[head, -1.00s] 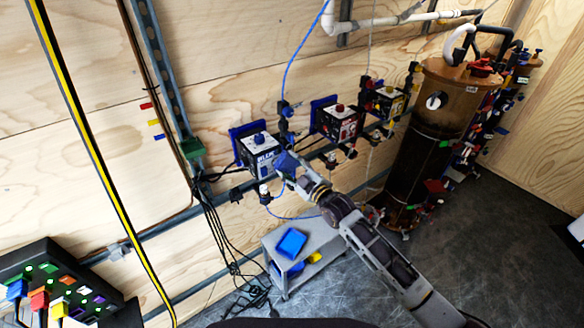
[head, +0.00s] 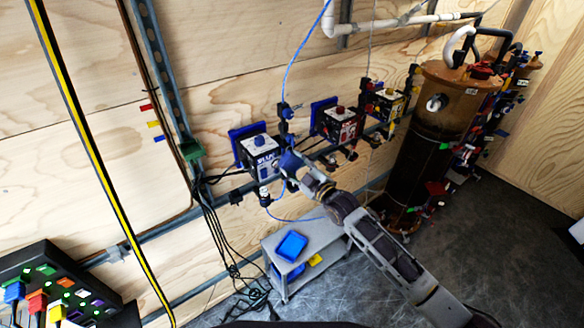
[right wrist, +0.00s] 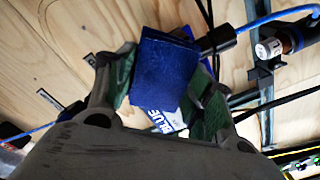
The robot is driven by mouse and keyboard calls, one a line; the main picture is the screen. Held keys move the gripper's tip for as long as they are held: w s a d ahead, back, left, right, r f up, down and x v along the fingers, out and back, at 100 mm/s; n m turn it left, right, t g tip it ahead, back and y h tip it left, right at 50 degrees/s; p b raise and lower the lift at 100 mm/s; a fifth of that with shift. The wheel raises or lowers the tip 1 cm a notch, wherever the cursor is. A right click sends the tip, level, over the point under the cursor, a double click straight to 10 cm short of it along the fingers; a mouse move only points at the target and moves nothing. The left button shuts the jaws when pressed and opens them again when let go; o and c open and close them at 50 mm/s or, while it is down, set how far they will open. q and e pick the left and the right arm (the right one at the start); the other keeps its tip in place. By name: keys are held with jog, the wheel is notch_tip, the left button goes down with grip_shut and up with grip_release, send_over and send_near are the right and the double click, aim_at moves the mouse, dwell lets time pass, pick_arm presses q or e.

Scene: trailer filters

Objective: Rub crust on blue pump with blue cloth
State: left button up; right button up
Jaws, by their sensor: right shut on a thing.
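The blue pump (head: 262,152) is a white box with a blue knob on top, fixed to a blue plate on the wall. Its printed "BLUE" label (right wrist: 160,121) shows in the right wrist view. My right gripper (head: 292,169) is shut on the blue cloth (right wrist: 162,72), a dark blue folded pad between the fingers. The cloth is at the pump's right front side and partly covers it in the wrist view; I cannot tell whether they touch. I cannot make out the crust. My left gripper is not in view.
A red pump (head: 338,124) and a yellow pump (head: 388,102) stand to the right along the wall. Black and blue cables hang near the blue pump. A grey cart (head: 307,256) with a blue tray (head: 291,245) stands below. A large brown tank (head: 428,140) stands at right.

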aim_at(289, 166)
jog(key=shift+w+d, duration=0.55)
jog(key=shift+d, duration=0.35)
jog(key=shift+w+a, duration=0.1)
jog(key=shift+w, duration=0.05)
jog(key=shift+s+a+p, duration=0.7)
jog(key=shift+s+a, duration=0.6)
jog(key=shift+a, duration=0.3)
jog(key=shift+d, duration=0.1)
jog(key=shift+p+v, duration=1.3)
jog(key=shift+v, duration=0.65)
jog(key=shift+p+v, duration=0.35)
jog(key=shift+v, duration=0.65)
jog(key=shift+s, duration=0.1)
